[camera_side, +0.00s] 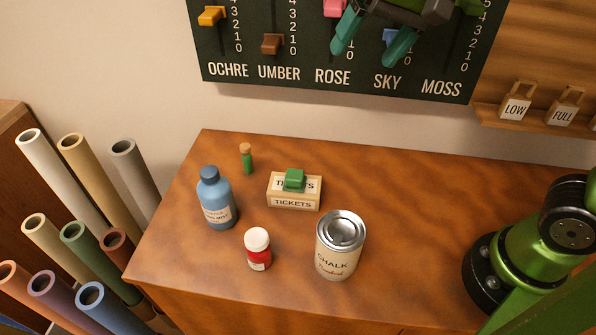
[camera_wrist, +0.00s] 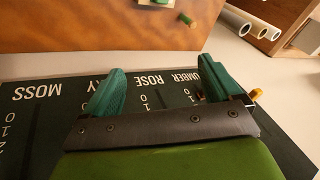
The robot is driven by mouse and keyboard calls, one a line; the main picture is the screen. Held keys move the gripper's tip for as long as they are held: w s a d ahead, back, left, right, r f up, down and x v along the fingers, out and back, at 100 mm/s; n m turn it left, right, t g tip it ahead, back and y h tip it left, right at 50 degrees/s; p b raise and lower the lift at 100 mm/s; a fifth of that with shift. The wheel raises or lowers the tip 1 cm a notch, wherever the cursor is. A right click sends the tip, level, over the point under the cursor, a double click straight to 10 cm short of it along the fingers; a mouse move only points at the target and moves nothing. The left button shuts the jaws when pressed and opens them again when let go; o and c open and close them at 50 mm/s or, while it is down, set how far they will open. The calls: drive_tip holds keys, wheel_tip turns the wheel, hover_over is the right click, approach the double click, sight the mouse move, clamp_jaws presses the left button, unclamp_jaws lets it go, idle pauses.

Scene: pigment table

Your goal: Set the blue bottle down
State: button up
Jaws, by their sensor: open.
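The blue bottle (camera_side: 216,200) stands upright on the wooden table, near its left edge. It has a pale label and touches no gripper. My gripper (camera_side: 372,42) is at the top of the side view, in front of the dark slider board and well above and behind the bottle. Its two teal fingers are spread apart with nothing between them. In the wrist view my gripper (camera_wrist: 155,85) also shows open and empty over the board. The blue bottle does not show in the wrist view.
A ticket box (camera_side: 294,192) with a green block, a small green vial (camera_side: 246,158), a red jar (camera_side: 257,249) and a chalk tin (camera_side: 340,246) stand near the bottle. Rolled tubes (camera_side: 88,235) stand left. The slider board (camera_side: 335,55) hangs behind. The table's right middle is clear.

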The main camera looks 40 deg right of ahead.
drive_tip(key=s+d+f+t, duration=0.3)
drive_tip(key=s+d+f, duration=0.3)
drive_tip(key=s, duration=0.5)
drive_tip(key=shift+d+f, duration=0.3)
drive_tip(key=shift+f, duration=0.35)
